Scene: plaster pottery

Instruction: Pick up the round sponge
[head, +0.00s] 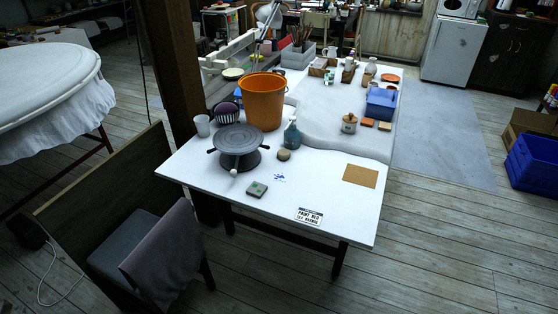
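A small, round, tan-olive object that looks like the round sponge (284,155) lies on the white table (320,195). It sits just in front of a grey-green bottle (292,136) and to the right of a dark grey turntable (240,145). A small gap separates it from the turntable. Its top and front are uncovered. My gripper is not in view.
A grey-green block (257,189) lies nearer the front edge. An orange bucket (263,100) stands behind the turntable, and a lidded jar (349,123) stands to the right. A brown square board (360,176) lies flat at right.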

